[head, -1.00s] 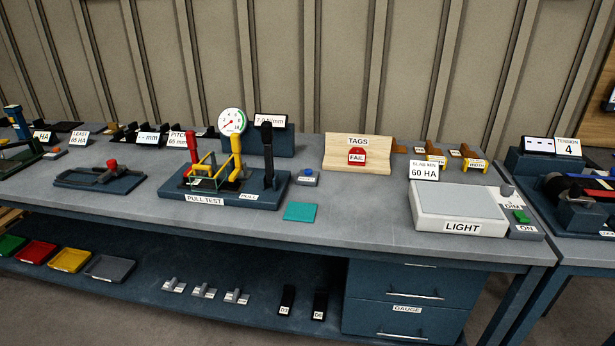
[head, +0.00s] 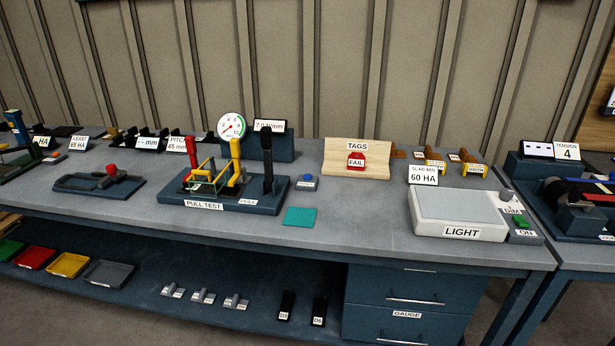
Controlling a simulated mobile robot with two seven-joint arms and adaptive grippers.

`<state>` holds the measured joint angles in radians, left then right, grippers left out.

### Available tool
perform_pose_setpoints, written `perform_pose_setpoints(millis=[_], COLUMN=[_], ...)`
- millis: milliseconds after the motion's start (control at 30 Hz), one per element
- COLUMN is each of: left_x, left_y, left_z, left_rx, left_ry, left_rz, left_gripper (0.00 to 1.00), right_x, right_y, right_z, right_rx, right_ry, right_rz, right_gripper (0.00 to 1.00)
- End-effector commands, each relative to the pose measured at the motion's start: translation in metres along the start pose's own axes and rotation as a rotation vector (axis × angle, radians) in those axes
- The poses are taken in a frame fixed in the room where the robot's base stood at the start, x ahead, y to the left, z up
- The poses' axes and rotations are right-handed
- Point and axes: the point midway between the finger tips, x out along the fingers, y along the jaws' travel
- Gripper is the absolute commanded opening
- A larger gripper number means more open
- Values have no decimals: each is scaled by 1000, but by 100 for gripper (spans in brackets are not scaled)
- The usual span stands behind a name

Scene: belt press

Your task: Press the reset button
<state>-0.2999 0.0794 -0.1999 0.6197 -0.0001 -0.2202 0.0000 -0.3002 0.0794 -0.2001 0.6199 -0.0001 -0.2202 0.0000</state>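A small grey box with a blue button (head: 308,180) on top sits on the bench, just right of the pull test rig; its label is too small to read, so I cannot confirm it is the reset button. The pull test rig (head: 222,196) has red, yellow and black uprights and a round dial gauge (head: 231,127). A display (head: 270,126) behind it reads about 7.0 N/mm. Another small box with a red top (head: 54,157) is at the far left, its label unreadable. Neither of my grippers is in view.
A teal square (head: 299,217) lies in front of the blue button. A wooden TAGS stand (head: 357,146) and a LIGHT box (head: 461,231) stand to the right. A clamp-like fixture (head: 98,185) is left. Coloured trays (head: 69,264) lie on the lower shelf. The bench's front strip is mostly clear.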

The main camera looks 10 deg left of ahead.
Motion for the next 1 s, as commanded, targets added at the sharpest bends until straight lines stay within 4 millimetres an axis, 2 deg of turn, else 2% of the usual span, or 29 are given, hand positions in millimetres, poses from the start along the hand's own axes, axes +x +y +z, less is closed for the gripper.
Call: perform_pose_setpoints(millis=[33, 100, 1000], left_x=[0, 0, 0], left_y=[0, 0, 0], left_z=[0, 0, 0], left_rx=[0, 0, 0], left_ry=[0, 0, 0], left_rz=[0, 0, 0], left_gripper=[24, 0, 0], right_x=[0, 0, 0], right_y=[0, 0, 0], right_z=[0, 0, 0], right_rx=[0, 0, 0], right_ry=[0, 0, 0], right_rz=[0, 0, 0], right_gripper=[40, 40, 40])
